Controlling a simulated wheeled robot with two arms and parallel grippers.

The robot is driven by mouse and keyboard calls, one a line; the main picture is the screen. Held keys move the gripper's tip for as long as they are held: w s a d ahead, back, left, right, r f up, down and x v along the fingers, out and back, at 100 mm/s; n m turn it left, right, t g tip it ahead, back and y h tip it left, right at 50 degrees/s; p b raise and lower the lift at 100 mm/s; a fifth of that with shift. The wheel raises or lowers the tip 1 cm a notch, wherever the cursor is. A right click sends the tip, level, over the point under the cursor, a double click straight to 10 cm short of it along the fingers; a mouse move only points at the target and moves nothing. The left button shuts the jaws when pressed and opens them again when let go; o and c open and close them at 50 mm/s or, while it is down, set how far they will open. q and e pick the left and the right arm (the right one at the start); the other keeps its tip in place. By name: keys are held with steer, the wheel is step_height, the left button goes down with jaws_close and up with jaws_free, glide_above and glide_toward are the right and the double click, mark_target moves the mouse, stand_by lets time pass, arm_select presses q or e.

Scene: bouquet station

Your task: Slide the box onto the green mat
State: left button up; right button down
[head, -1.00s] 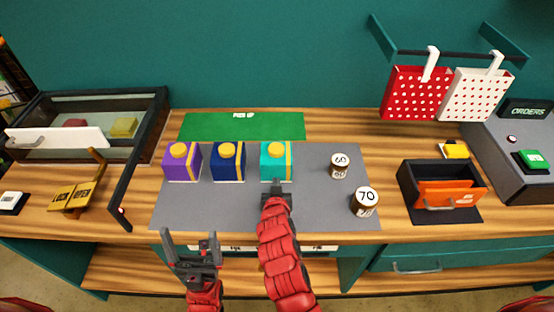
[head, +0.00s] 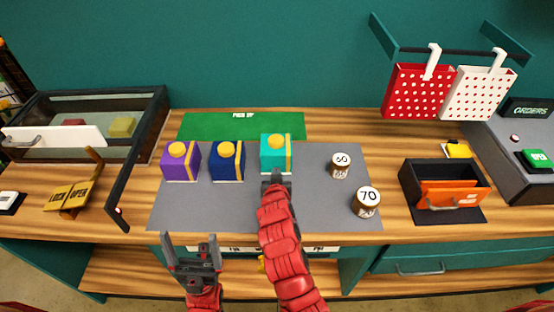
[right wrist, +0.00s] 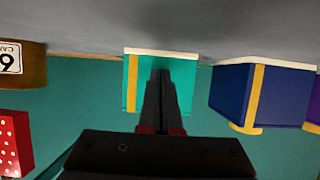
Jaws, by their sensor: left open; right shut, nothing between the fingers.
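The teal box (head: 270,156) with a yellow stripe and yellow top knob stands upright on the grey mat, near the front edge of the green mat (head: 215,126). Its top hides a little of the green mat's edge. A purple box (head: 176,166) and a navy box (head: 223,167) stand in a row to its left. My right gripper (head: 276,178) is shut and empty, its tips against or very close to the teal box's near face; the right wrist view shows the tips (right wrist: 163,78) in front of that box (right wrist: 187,88). My left gripper (head: 190,247) is open and empty before the counter's front edge.
Two round jars marked 60 (head: 341,166) and 70 (head: 366,202) stand on the right of the grey mat (head: 215,210). The green mat is clear.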

mark_target(276, 164)
steer(key=shift+w, duration=0.15)
steer(key=shift+w+f+b, duration=0.1)
steer(key=shift+w+b, duration=0.75)
steer(key=shift+w, duration=0.35)
steer(key=shift+w+b, duration=0.3)
steer(key=shift+w, duration=0.35)
steer(key=shift+w+b, duration=0.55)
steer(key=shift+w, duration=0.2)
steer(key=shift+w+b, duration=0.75)
steer(key=shift+w, duration=0.5)
